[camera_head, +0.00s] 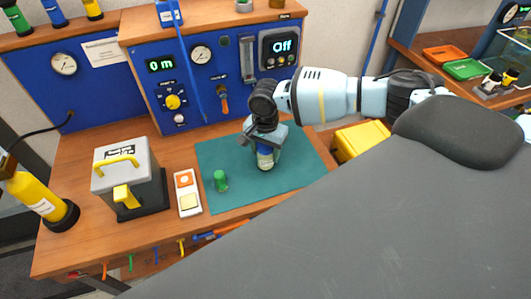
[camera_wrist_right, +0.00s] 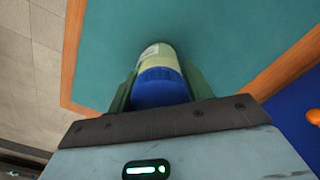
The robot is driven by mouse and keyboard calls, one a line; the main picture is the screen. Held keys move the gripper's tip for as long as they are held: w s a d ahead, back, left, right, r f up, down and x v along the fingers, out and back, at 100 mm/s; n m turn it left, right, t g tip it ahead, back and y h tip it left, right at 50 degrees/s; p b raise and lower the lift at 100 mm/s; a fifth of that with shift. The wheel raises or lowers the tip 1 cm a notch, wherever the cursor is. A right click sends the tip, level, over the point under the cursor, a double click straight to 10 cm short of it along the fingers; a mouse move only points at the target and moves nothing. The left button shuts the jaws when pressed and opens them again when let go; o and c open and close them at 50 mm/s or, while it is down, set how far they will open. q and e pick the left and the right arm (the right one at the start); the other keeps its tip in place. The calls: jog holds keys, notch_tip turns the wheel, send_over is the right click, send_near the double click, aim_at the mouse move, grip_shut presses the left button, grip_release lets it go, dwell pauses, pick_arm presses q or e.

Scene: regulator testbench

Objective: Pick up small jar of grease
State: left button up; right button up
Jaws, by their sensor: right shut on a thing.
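The small jar of grease (camera_head: 265,158) is on the green mat, with a blue lid and a pale green and white body. In the right wrist view the jar (camera_wrist_right: 159,82) sits between the two fingers, blue lid nearest the camera. My right gripper (camera_head: 264,148) reaches down over the mat from above and is shut on the jar. The fingers press on both sides of it in the right wrist view (camera_wrist_right: 158,90). The jar looks upright; I cannot tell whether its base touches the mat. My left gripper is not in view.
The green mat (camera_head: 228,197) lies on the wooden bench, with a small green object (camera_head: 220,180) on it. A blue gauge panel (camera_head: 215,78) stands behind. A yellow bin (camera_head: 359,141) is right.

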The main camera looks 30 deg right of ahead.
jog(key=shift+r, duration=0.1)
jog(key=shift+r, duration=0.5)
notch_tip(320, 180, up, 2)
jog(key=shift+s+d+r+p, duration=0.25)
jog(key=shift+s+d, duration=0.05)
jog(key=shift+s, duration=0.3)
jog(key=shift+s+d+r+p, duration=0.2)
jog(key=shift+s+d, duration=0.1)
jog(key=shift+s, duration=0.25)
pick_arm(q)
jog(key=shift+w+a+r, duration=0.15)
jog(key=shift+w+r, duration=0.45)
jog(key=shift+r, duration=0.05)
pick_arm(e)
jog(key=s+d+r, duration=0.1)
jog(key=s+d, duration=0.4)
jog(key=s, duration=0.7)
jog(key=shift+d, duration=0.35)
